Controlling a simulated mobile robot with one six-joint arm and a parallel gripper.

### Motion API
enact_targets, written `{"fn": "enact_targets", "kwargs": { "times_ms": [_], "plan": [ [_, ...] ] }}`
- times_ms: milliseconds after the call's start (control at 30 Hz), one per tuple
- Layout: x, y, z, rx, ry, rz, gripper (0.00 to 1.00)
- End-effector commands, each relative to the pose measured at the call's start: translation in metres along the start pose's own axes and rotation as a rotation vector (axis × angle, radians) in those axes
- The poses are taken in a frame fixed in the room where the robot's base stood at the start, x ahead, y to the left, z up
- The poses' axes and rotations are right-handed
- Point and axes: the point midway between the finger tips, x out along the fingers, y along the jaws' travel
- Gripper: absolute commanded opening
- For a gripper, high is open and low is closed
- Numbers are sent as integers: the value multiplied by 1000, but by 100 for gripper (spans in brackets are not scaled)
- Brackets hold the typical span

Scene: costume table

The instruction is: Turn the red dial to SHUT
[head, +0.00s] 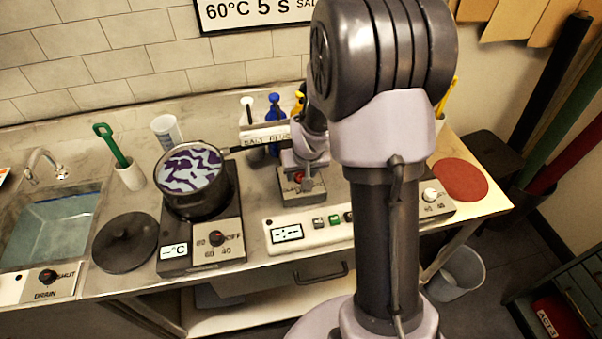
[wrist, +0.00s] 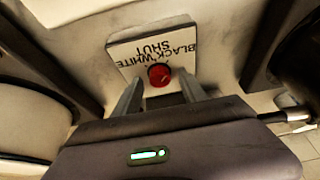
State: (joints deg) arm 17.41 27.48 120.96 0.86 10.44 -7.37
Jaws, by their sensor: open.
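A small red dial (wrist: 159,75) sits on a white plate (wrist: 125,50) lettered BLACK, WHITE and SHUT in the wrist view. My gripper (wrist: 160,86) is open, with one finger to each side of the dial; I cannot tell whether they touch it. Which word the dial points to is too small to read surely. In the head view my gripper (head: 300,176) is low over a grey unit (head: 312,195) on the counter and partly hides the dial there.
Bottles (head: 274,108) stand behind. A control strip (head: 325,239) lies in front.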

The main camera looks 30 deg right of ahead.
Motion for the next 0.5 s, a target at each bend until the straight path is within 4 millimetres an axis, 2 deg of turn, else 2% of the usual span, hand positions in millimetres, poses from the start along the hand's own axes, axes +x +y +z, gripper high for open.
{"fn": "enact_targets", "kwargs": {
  "times_ms": [200, 433, 500],
  "plan": [
    [0, 0, 0, 0, 0, 0, 48],
    [0, 0, 0, 0, -1, 0, 2],
    [0, 0, 0, 0, -1, 0, 0]
  ]
}}
